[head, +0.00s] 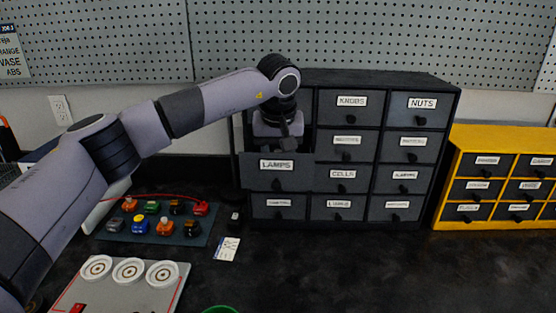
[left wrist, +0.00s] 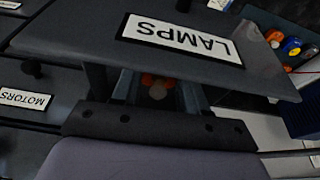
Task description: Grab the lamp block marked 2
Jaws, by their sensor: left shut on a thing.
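The drawer labelled LAMPS (head: 255,178) is pulled out of the dark cabinet; its front also shows upside down in the left wrist view (left wrist: 265,68). My left gripper (head: 287,143) reaches down into this drawer from above, behind its front panel. My right gripper is not in view.
The dark cabinet (head: 387,74) has several shut drawers, including KNOBS, NUTS and CELLS. A yellow cabinet (head: 447,185) stands at right. A dark tray (head: 135,234) with several coloured blocks lies at left, near a grey board (head: 118,288) with three round pads. The counter's front right is clear.

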